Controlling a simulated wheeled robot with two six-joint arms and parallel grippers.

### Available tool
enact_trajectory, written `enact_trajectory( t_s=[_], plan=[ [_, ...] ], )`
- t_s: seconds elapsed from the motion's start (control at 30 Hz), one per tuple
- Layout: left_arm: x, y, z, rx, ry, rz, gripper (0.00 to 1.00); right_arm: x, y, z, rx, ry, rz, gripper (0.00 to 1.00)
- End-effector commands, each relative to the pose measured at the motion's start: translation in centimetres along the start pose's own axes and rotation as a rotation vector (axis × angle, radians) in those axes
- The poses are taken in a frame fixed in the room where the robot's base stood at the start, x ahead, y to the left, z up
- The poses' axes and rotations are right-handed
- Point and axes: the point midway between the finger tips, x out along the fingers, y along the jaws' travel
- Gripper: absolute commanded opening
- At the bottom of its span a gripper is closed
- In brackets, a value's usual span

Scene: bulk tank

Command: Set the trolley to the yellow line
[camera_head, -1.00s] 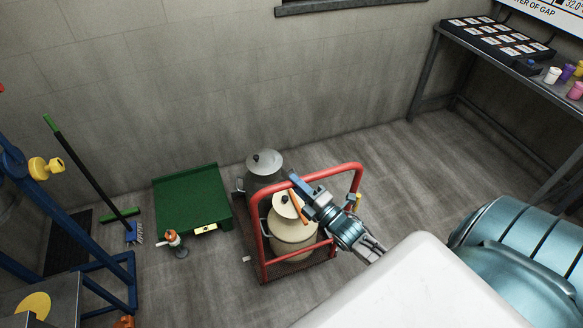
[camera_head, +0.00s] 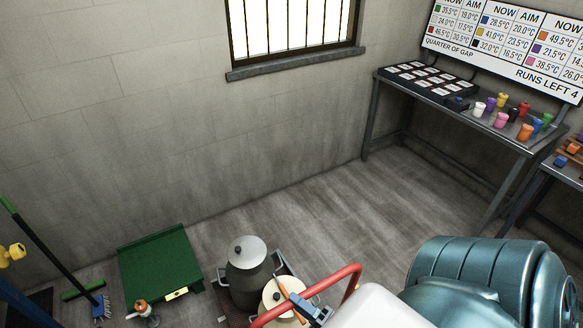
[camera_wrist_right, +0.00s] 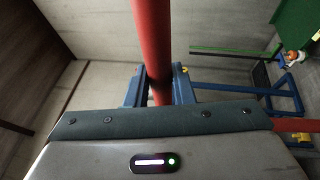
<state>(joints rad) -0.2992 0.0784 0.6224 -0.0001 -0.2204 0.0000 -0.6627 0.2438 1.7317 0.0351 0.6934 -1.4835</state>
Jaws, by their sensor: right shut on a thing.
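The trolley has a red tube handle (camera_head: 338,281), which shows at the bottom of the head view; its lower part is cut off. A grey lidded can (camera_head: 246,275) and a cream lidded can (camera_head: 274,302) stand at the trolley, the grey one farther back. My right gripper (camera_head: 312,309) is at the handle beside the cream can. In the right wrist view the red bar (camera_wrist_right: 152,45) passes between the fingers of the gripper (camera_wrist_right: 158,90), which is shut on it. My left gripper is out of view. No yellow line can be made out.
A green platform (camera_head: 160,266) lies against the wall to the left, with a small orange-and-white item (camera_head: 143,309) before it. A broom (camera_head: 42,243) leans at far left. A bench (camera_head: 470,112) with coloured pots stands at back right. The floor (camera_head: 330,205) between is clear.

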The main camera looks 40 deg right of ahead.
Motion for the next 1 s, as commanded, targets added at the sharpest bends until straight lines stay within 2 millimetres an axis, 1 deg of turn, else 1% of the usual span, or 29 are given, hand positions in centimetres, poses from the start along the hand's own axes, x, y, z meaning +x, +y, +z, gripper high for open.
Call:
enact_trajectory(
  t_s=[0.03,0.43,0.47,0.5,0.57,0.87,0.97,1.0],
  plan=[
    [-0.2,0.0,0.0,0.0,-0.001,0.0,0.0,-0.1,0.4,0.0,-0.001,0.001,0.009,0.0],
    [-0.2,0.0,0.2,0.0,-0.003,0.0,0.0,-0.2,0.5,-0.1,0.0,0.001,0.012,0.0],
    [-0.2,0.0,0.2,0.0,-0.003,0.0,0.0,-0.2,0.5,-0.1,0.0,0.001,0.012,0.26],
    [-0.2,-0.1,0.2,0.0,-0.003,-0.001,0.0,-0.2,0.5,-0.1,0.0,0.001,0.011,0.33],
    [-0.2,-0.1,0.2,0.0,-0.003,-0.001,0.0,-0.2,0.4,-0.1,0.0,0.001,0.01,0.43],
    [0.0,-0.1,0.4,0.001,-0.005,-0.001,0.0,-0.4,0.2,-0.1,0.0,0.001,0.005,0.43],
    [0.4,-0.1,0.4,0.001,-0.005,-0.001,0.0,-1.3,0.0,-0.1,0.001,0.001,0.003,0.43],
    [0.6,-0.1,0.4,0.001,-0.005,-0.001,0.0,-1.9,-0.1,-0.1,0.001,0.001,0.002,0.43]
  ],
)
